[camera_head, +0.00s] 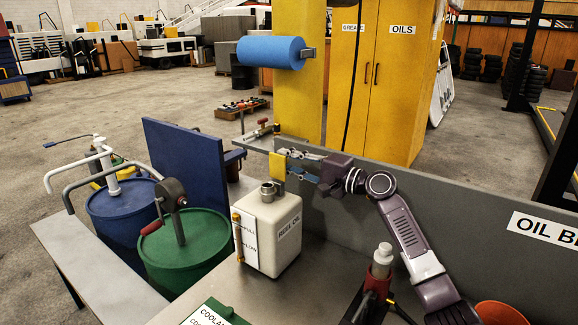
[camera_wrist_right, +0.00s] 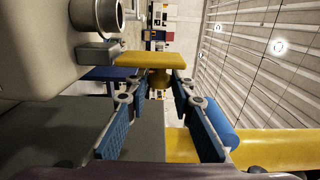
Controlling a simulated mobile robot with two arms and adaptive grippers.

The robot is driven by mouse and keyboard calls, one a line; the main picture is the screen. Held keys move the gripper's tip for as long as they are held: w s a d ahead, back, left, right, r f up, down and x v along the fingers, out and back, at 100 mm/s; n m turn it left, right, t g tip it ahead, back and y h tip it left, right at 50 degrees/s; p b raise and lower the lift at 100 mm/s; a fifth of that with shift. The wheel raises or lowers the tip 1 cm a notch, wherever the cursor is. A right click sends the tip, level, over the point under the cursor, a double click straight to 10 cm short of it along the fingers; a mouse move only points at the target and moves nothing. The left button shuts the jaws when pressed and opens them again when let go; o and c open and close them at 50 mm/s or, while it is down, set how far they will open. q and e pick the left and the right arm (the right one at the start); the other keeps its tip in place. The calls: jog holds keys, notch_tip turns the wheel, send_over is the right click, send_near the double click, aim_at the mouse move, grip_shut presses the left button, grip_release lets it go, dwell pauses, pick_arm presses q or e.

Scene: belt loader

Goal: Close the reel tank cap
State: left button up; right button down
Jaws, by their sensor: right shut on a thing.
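The white reel tank (camera_head: 275,240), labelled "REEL OIL", stands upright on the grey bench. Its short grey filler neck (camera_head: 268,191) stands uncovered on top. In the right wrist view the neck (camera_wrist_right: 97,15) is at the upper left, apart from the fingers. My right gripper (camera_head: 298,166) is beside and above the tank, to the right of the neck. It is shut on a yellow cap (camera_head: 278,166). In the right wrist view the cap (camera_wrist_right: 155,63) shows as a flat yellow top with a stub between the fingertips (camera_wrist_right: 153,88). My left gripper is not in view.
A low grey wall (camera_head: 440,205) runs behind the bench (camera_head: 285,300). A green drum (camera_head: 185,250) and a blue drum (camera_head: 120,215) with pumps stand left of the tank. A blue roll (camera_head: 270,52) hangs behind.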

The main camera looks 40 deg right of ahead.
jog(key=shift+a+f, duration=0.1)
dwell(0.3)
jog(key=c, duration=1.7)
grip_release()
jog(key=shift+s, duration=0.1)
jog(key=v, duration=1.2)
